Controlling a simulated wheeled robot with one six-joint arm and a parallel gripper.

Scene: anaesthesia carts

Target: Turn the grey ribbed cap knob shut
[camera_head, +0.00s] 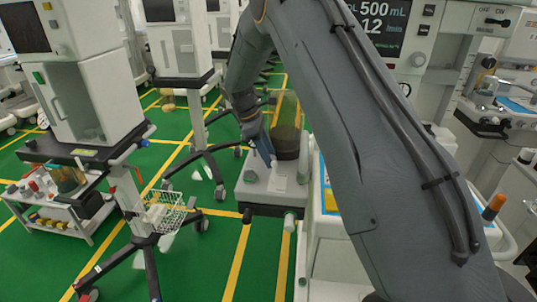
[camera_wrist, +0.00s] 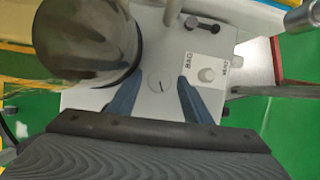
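The grey cap knob (camera_head: 250,176) sits on top of a pale grey unit (camera_head: 265,195), left of a small label plate. In the wrist view a round grey disc with a dark line, apparently the knob (camera_wrist: 160,82), lies between the fingers of my gripper (camera_wrist: 159,80). The blue fingers stand apart, with a visible gap on either side of the disc. In the head view my gripper (camera_head: 264,155) points down beside and above the knob. I cannot make out the ribs, or how far the fingertips are above the top.
A dark clear canister (camera_wrist: 85,40) stands close beside the left finger. A white knob (camera_wrist: 207,75) on a plate marked BAG and a black lever (camera_wrist: 202,25) lie to the right. A cart with a wire basket (camera_head: 165,212) stands left, across green floor.

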